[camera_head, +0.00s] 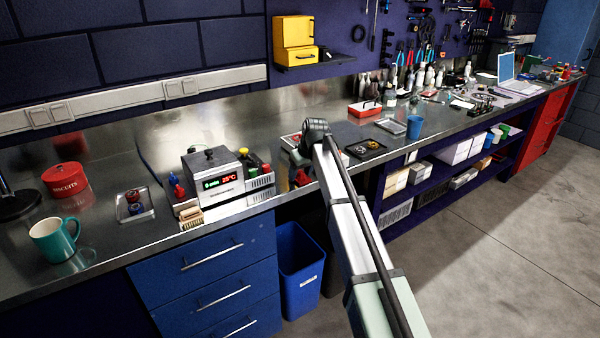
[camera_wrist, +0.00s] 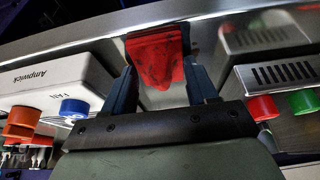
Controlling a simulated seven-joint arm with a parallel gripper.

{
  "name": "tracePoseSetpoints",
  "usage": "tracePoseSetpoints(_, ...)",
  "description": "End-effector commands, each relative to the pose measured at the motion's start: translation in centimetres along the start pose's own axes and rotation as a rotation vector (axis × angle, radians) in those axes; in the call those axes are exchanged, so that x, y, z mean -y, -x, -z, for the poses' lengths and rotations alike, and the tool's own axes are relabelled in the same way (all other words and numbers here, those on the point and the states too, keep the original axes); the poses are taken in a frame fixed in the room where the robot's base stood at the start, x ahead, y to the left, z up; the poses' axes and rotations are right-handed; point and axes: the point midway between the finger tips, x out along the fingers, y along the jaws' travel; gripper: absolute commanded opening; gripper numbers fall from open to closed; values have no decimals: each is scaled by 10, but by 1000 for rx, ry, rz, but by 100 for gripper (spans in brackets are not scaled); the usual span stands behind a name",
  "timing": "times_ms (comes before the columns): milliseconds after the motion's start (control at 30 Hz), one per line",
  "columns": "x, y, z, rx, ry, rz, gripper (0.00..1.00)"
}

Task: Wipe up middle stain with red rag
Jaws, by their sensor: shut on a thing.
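The red rag (camera_wrist: 157,58) is held between the two fingers of my gripper (camera_wrist: 163,85), which is shut on it. In the wrist view the rag hangs against the metal benchtop, with dark marks on its cloth. In the head view a bit of red cloth (camera_head: 301,178) shows beside my wrist, near the bench's front edge; my arm hides most of the gripper there. I cannot make out the middle stain clearly; the rag, gripper and arm may cover it.
A heater box with a lit display (camera_head: 213,180) and a vented metal box (camera_head: 260,182) stand left of my gripper. A black tray (camera_head: 366,149) lies to the right. In the wrist view, a white Ampwick unit (camera_wrist: 45,80) flanks the left finger. A blue bin (camera_head: 299,270) stands below.

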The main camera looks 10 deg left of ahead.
Motion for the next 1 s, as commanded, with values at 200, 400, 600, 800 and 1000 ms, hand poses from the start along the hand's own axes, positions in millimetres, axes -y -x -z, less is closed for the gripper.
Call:
tracePoseSetpoints(200,9,0,-1,1,1,2,24)
tracePoseSetpoints(400,18,0,-1,1,1,2,24)
tracePoseSetpoints(600,27,0,-1,1,0,2,24)
tracePoseSetpoints(800,29,-1,-1,2,0,2,24)
tracePoseSetpoints(1000,29,0,0,2,0,2,24)
